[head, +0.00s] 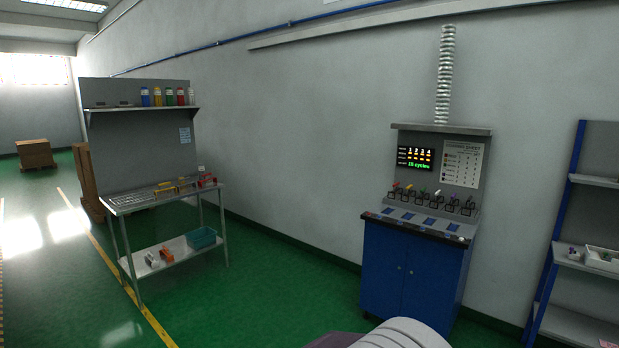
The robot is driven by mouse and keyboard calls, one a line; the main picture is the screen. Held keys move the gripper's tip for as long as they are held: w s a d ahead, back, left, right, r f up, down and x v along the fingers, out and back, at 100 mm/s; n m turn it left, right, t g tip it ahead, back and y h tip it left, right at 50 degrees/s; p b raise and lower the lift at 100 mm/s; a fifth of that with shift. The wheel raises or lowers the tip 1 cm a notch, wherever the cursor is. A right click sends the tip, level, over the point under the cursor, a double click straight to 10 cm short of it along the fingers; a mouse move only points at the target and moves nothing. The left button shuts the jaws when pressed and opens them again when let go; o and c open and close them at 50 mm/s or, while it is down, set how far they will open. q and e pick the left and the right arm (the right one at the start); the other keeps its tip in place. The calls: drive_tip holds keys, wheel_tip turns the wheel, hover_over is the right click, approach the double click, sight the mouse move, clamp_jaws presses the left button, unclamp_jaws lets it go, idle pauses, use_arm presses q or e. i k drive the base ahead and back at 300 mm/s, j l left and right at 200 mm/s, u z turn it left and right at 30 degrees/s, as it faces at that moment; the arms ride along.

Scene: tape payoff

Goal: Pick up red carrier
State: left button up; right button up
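A small red carrier (207,179) sits on the top of the steel bench (150,207), near its right end by the back panel. It is far off and small, so its details are hard to tell. Yellow carriers (163,189) stand to its left on the same bench top. An orange-red item (166,254) lies on the bench's lower shelf beside a white one (151,259). Neither of my grippers is in view. A pale rounded part at the bottom edge seems to be mine.
A teal bin (201,238) is on the lower shelf. Coloured bottles (168,97) line the upper shelf. A blue cabinet station (412,270) with a display stands right of the bench. A blue-framed rack (553,235) is at far right. Green floor is clear before the bench.

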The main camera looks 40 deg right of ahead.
sight(215, 180)
drive_tip(key=z, duration=0.5)
drive_tip(key=i+z, duration=0.1)
drive_tip(key=i, duration=5)
drive_tip(key=i+u, duration=0.15)
drive_tip(key=i, duration=0.3)
drive_tip(key=i+l+u, duration=0.15)
drive_tip(key=i, duration=0.25)
drive_tip(key=i+l+u, duration=0.15)
drive_tip(key=i, duration=0.3)
drive_tip(key=i+l+u, duration=0.15)
drive_tip(key=i, duration=0.25)
drive_tip(key=i+z, duration=0.1)
drive_tip(key=i+j, duration=0.05)
drive_tip(key=i, duration=0.05)
